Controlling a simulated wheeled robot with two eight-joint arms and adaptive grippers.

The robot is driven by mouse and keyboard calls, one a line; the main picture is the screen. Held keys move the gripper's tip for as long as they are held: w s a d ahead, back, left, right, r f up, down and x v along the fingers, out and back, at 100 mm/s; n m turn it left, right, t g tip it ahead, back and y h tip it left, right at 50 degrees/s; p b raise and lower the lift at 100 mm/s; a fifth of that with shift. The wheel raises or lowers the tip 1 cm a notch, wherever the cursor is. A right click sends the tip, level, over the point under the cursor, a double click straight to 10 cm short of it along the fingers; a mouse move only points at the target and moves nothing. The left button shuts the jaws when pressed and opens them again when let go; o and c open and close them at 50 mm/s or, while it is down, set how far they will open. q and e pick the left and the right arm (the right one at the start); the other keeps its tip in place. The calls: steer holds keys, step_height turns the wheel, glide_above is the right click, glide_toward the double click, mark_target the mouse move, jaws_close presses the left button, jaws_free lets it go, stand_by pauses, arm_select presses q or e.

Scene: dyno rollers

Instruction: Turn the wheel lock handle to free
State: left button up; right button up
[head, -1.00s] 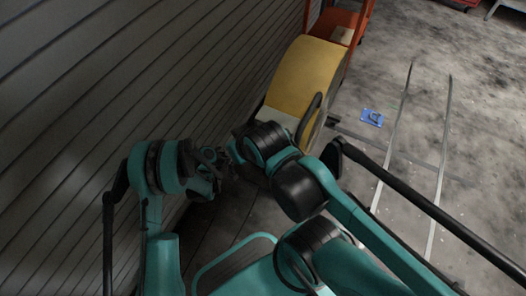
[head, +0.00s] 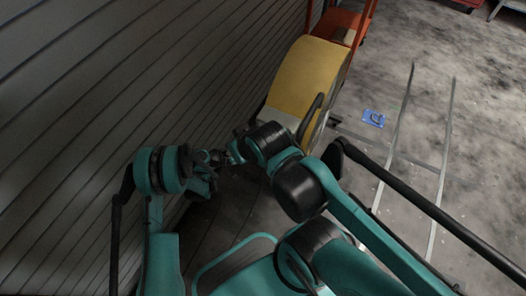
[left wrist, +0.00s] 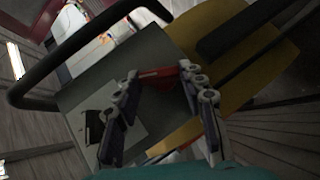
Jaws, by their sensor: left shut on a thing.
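The dyno roller unit is a yellow-covered machine (head: 303,75) beside the shutter wall, with a grey end panel and a black curved bar. In the left wrist view the grey panel (left wrist: 155,50) fills the middle and the yellow cover (left wrist: 235,45) lies to its right. My left gripper (left wrist: 158,77) is shut on a red handle (left wrist: 160,76) in front of that panel, with one finger on each side of it. Part of the handle is hidden by the fingers. In the head view my arms hide the handle. My right gripper cannot be made out.
The black bar (left wrist: 85,45) curves close by on the left of the wrist view. The ribbed wall (head: 130,80) runs close along the left. An orange rack (head: 343,22) stands behind the machine. A blue object (head: 373,118) and metal rails lie on the open floor at right.

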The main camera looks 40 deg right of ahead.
arm_select(q)
steer(key=o, duration=1.2)
steer(key=shift+c, duration=0.2)
steer(key=shift+a, duration=0.1)
steer(key=v, duration=1.2)
